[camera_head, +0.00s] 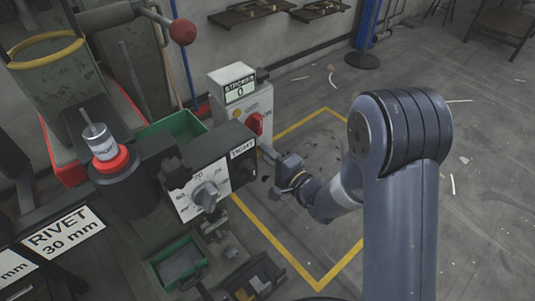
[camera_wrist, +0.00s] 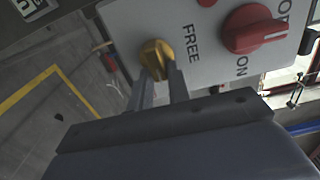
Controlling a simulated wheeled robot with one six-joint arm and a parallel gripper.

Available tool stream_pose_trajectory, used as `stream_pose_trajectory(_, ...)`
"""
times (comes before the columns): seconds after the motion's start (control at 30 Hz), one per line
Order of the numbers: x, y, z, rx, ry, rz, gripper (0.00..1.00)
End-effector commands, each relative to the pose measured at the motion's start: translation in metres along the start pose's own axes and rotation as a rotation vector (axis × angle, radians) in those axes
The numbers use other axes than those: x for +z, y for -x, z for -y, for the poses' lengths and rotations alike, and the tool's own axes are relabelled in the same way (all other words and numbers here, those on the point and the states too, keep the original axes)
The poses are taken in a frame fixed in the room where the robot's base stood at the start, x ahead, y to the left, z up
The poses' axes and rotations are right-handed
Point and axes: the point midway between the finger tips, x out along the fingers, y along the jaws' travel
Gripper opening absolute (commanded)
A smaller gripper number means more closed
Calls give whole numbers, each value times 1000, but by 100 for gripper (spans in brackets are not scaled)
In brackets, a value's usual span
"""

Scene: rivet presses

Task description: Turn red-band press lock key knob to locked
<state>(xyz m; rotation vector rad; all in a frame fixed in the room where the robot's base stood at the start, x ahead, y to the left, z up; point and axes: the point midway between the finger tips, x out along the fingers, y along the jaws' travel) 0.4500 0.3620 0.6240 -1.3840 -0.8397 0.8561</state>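The lock key knob (camera_wrist: 153,55) is yellow and sits by the word FREE on a pale control box, in the wrist view. My gripper (camera_wrist: 161,74) has its two narrow fingers at the knob, one on each side of its lower part. A small gap shows between the fingers, but I cannot tell whether they press on the knob. In the head view my gripper (camera_head: 266,153) is at the lower right of the control box (camera_head: 226,101), and the yellow knob cannot be made out there. The press with the red band (camera_head: 110,161) stands left of the box.
A red ON switch (camera_wrist: 255,28) is close beside the yellow knob; it also shows in the head view (camera_head: 254,124). A STROKES display (camera_head: 239,89) tops the box. A dial panel (camera_head: 205,185) and green bins (camera_head: 179,263) are nearby. Open floor (camera_head: 310,225) lies right.

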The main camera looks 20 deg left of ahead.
Motion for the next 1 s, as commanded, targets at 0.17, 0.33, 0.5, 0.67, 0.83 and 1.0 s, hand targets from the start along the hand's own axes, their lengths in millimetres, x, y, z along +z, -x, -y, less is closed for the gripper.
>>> stream_pose_trajectory(0.17, 0, 0, 0, 0, 1, 0, 32)
stream_pose_trajectory(0.33, 0, 0, 0, -1, 2, 0, 36)
stream_pose_trajectory(0.5, 0, 3, 0, 0, 2, 0, 36)
stream_pose_trajectory(0.67, -1, 24, 1, 1, 1, -2, 36)
stream_pose_trajectory(0.83, -1, 60, 1, 3, -1, -4, 36)
stream_pose_trajectory(1.0, -1, 90, 0, 2, 0, -4, 36)
